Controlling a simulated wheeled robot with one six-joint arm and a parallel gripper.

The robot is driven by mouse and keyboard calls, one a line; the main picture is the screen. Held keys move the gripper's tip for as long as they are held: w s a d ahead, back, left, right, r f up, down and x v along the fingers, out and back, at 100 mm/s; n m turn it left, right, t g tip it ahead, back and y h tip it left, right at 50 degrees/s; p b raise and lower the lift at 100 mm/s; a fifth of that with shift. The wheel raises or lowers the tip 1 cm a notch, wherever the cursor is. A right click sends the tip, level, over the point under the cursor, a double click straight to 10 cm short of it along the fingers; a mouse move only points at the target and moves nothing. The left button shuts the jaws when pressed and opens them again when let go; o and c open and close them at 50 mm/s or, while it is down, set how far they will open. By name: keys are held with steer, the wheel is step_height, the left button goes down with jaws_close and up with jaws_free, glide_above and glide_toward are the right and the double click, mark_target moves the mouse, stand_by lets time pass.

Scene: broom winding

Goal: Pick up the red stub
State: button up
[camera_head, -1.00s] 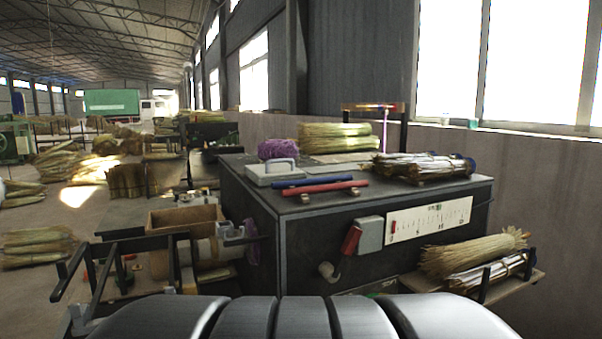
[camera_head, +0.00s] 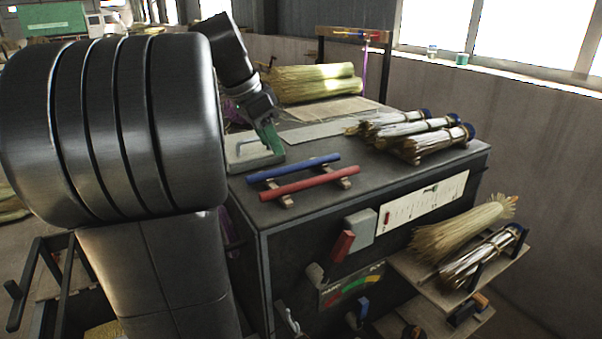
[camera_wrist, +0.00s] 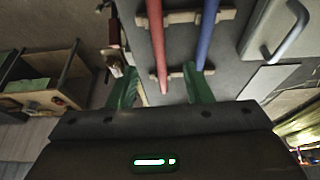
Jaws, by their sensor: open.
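The red stub (camera_head: 310,183) is a straight red rod lying across two small wooden rests (camera_head: 286,201) on the dark bench top. A similar blue rod (camera_head: 295,168) lies parallel just behind it. In the wrist view the red stub (camera_wrist: 157,45) points toward the space between the open fingers of my gripper (camera_wrist: 160,76), and the blue rod (camera_wrist: 207,30) lines up with the right finger. No contact with either rod shows.
A pale box with a handle (camera_head: 248,153) sits beside my gripper. Bound straw bundles (camera_head: 415,135) lie at the right of the bench top (camera_head: 375,175), with a large straw stack (camera_head: 310,82) behind. A red lever (camera_head: 342,246) is on the bench front.

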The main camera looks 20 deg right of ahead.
glide_above(289, 185)
steer(key=a, duration=0.2)
step_height(289, 185, down, 6)
steer(key=shift+d+f, duration=0.1)
steer(key=shift+p+x, duration=1)
steer(key=shift+x, duration=1.65)
steer(key=shift+s, duration=0.15)
jaws_close()
